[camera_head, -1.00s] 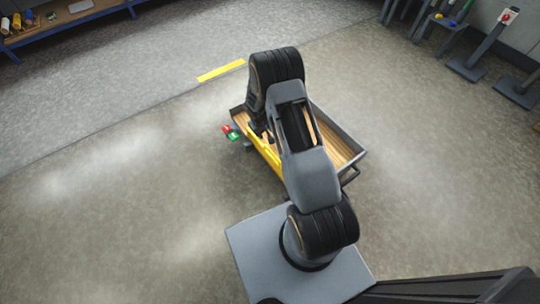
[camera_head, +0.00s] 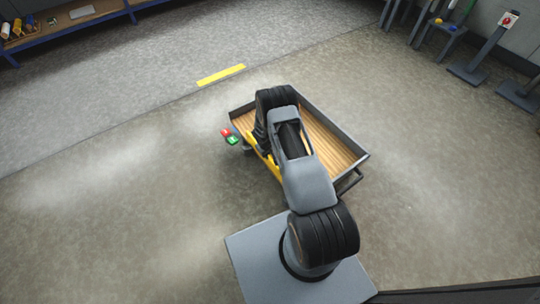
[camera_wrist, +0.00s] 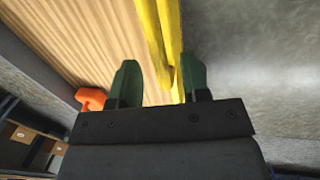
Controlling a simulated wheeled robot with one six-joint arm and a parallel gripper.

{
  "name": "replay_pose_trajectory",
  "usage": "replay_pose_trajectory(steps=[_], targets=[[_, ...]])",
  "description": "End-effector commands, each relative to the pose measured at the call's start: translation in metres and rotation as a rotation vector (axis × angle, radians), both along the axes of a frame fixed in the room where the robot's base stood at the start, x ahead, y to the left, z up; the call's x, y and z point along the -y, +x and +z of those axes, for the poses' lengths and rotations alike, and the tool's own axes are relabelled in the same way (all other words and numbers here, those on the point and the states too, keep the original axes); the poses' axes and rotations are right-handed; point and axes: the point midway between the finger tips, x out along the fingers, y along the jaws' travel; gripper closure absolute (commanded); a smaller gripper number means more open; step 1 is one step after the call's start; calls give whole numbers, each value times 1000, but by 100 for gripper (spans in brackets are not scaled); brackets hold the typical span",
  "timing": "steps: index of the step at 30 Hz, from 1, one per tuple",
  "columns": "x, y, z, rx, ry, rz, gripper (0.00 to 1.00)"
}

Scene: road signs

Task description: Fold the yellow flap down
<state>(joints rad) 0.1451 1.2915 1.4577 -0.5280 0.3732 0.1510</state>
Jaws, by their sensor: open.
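The yellow flap (camera_head: 264,153) runs along the left side of a cart with a wooden bed (camera_head: 333,140) and grey side walls. My arm covers part of the flap in the head view. In the wrist view the yellow flap (camera_wrist: 150,30) shows as long yellow bars coming down from the top to between the fingers. My gripper (camera_wrist: 163,82) is open, its two green fingers apart on either side of the yellow. I cannot tell whether a finger touches it. The gripper is hidden behind my arm in the head view.
A red and green piece (camera_head: 230,137) sits at the cart's left side. An orange part (camera_wrist: 90,98) shows near the left finger. A yellow floor strip (camera_head: 221,75) lies beyond the cart. Shelves (camera_head: 60,25) and stands (camera_head: 485,55) are at the back; the floor around is clear.

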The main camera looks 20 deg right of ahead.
Motion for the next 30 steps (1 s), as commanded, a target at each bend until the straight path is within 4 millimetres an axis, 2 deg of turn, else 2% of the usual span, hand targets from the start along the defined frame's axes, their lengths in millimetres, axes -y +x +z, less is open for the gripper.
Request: replay_pose_trajectory(steps=[6,15,28,30], targets=[[2,0,-11,0,0,0,58],[3,0,-12,0,0,0,58],[3,0,-11,0,0,-1,99],[3,0,-11,0,0,-1,100]])
